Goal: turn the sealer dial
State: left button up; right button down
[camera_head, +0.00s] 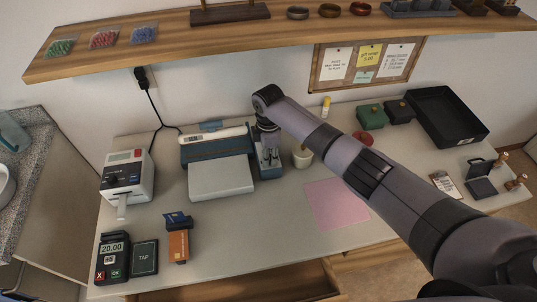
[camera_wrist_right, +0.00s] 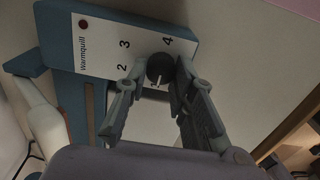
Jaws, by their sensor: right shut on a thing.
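The sealer (camera_head: 222,176) is a blue and white machine on the desk, with a white arm across its back. Its white control panel, marked "Warmquill" with a red light, shows in the right wrist view (camera_wrist_right: 100,47). The panel's numbers 2, 3 and 4 are readable around the black dial (camera_wrist_right: 160,66). The dial's white mark points down in that view. My right gripper (camera_head: 269,158) reaches down over the panel at the sealer's right end. In the right wrist view its fingers (camera_wrist_right: 157,75) are shut on the dial, one on each side. My left gripper is not in view.
A label printer (camera_head: 127,172), card terminal (camera_head: 112,258) and orange card holder (camera_head: 178,246) stand left. A small cup (camera_head: 302,157) is close right of the gripper. A pink sheet (camera_head: 337,203) lies under my arm. A black tray (camera_head: 446,116) is back right; a shelf (camera_head: 200,38) hangs above.

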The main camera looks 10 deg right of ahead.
jog(key=c, duration=1.3)
grip_release()
jog(key=shift+c, duration=0.2)
jog(key=shift+r, duration=0.15)
notch_tip(320, 180, up, 12)
jog(key=shift+f, duration=0.2)
